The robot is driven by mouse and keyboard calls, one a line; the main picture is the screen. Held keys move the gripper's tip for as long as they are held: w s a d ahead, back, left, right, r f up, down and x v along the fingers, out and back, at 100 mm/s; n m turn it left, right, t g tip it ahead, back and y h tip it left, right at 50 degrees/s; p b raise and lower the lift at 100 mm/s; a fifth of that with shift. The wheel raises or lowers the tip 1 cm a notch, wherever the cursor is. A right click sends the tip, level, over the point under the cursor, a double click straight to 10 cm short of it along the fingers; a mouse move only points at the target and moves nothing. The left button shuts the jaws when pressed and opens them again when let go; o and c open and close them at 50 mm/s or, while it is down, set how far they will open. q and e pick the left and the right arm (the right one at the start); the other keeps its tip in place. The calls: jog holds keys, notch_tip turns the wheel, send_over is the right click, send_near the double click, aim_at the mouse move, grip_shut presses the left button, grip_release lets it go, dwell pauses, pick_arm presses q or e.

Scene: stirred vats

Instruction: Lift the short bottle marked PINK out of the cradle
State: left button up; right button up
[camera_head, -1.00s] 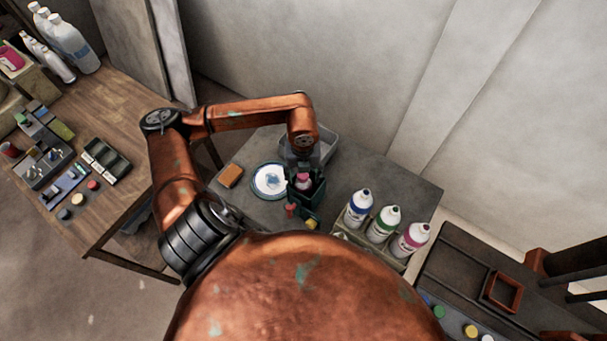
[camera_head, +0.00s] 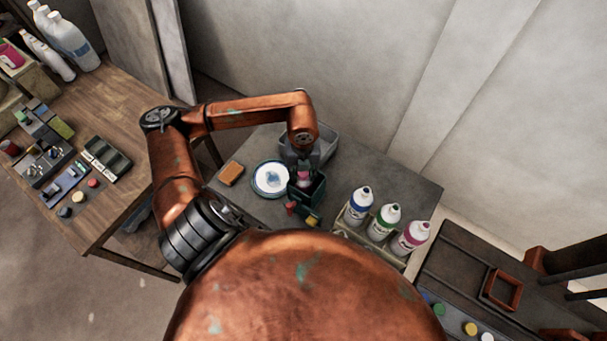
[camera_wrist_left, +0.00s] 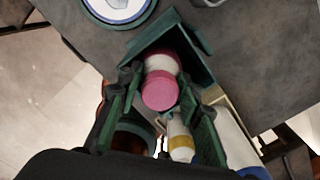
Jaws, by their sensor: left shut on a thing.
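The short bottle with a pink cap (camera_head: 304,175) is upright in the dark green cradle (camera_head: 311,194) on the grey table. In the left wrist view its pink cap (camera_wrist_left: 160,92) and white body show near the middle. The cradle's green walls (camera_wrist_left: 190,37) stand behind it. My left gripper (camera_head: 303,164) comes down from above and is shut on the bottle, with a finger on each side of it. The marking on the bottle cannot be read, and its lower part is hidden. My right gripper is not in view.
A round blue-rimmed dish (camera_head: 270,179) and an orange block (camera_head: 231,174) lie left of the cradle. A grey tray (camera_head: 325,145) is behind it. White bottles with blue, green (camera_head: 384,222) and magenta bands stand in a rack to the right. Small red and yellow pieces lie in front.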

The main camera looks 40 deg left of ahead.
pick_arm(q)
jog(key=c, duration=0.5)
jog(key=shift+r+p, duration=0.45)
jog(key=shift+r, duration=0.25)
jog(key=shift+c, duration=0.6)
jog(key=shift+r+p, duration=1.35)
jog(key=shift+r, duration=0.8)
jog(key=shift+c, duration=0.2)
jog(key=shift+r+p, duration=2.6)
jog(key=shift+r, duration=1.85)
jog(key=shift+s+d, duration=1.4)
jog(key=shift+s, duration=0.25)
jog(key=shift+s+d, duration=1.45)
jog(key=shift+s, duration=0.25)
jog(key=shift+s+d, duration=1.4)
jog(key=shift+s, duration=0.25)
